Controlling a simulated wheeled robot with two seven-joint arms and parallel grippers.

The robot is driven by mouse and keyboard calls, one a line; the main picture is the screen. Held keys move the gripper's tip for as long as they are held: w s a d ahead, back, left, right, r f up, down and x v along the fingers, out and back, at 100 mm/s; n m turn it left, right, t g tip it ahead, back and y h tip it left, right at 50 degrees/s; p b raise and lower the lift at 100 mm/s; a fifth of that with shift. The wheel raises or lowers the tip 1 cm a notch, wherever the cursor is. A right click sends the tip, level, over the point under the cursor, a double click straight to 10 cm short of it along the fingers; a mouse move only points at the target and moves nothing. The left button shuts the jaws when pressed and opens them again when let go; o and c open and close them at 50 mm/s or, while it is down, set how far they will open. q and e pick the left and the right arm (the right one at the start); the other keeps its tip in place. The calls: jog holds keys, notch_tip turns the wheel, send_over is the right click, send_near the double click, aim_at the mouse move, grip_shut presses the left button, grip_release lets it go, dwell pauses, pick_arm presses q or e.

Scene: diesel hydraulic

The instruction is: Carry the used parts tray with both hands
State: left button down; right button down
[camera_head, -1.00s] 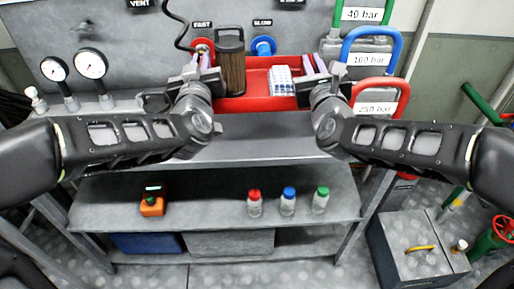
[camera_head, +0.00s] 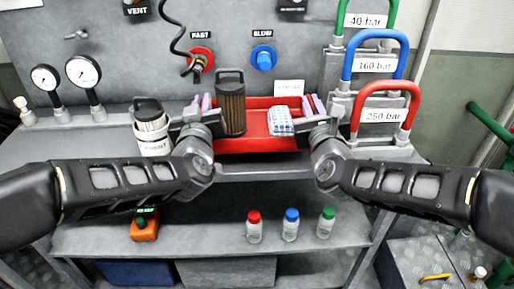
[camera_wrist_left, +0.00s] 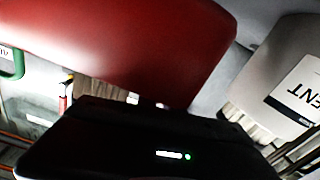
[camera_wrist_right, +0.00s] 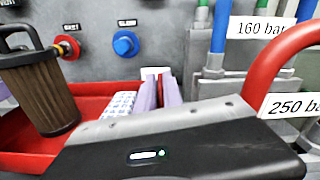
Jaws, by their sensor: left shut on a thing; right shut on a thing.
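The red tray (camera_head: 256,143) is in the middle of the head view, at the bench's front. It holds a brown pleated filter (camera_head: 231,107) with a dark handle, standing upright, and a blue-and-white block (camera_head: 281,121). My left gripper (camera_head: 205,106) is shut on the tray's left side. My right gripper (camera_head: 312,107) is shut on its right side. The left wrist view shows a large red surface of the tray (camera_wrist_left: 130,45). The right wrist view shows the tray (camera_wrist_right: 95,103), the filter (camera_wrist_right: 42,98) and purple finger pads. Whether the tray touches the bench top cannot be told.
A white labelled container (camera_head: 153,137) with a filter stands close left of my left gripper. Red (camera_head: 386,96), blue and green handles with pressure labels stand at the right. Gauges (camera_head: 83,71) are at the left. Bottles (camera_head: 290,226) stand on the lower shelf.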

pick_arm(q)
jog(key=shift+a, duration=0.2)
pick_arm(e)
jog(key=shift+d+f, duration=0.15)
jog(key=shift+d, duration=0.1)
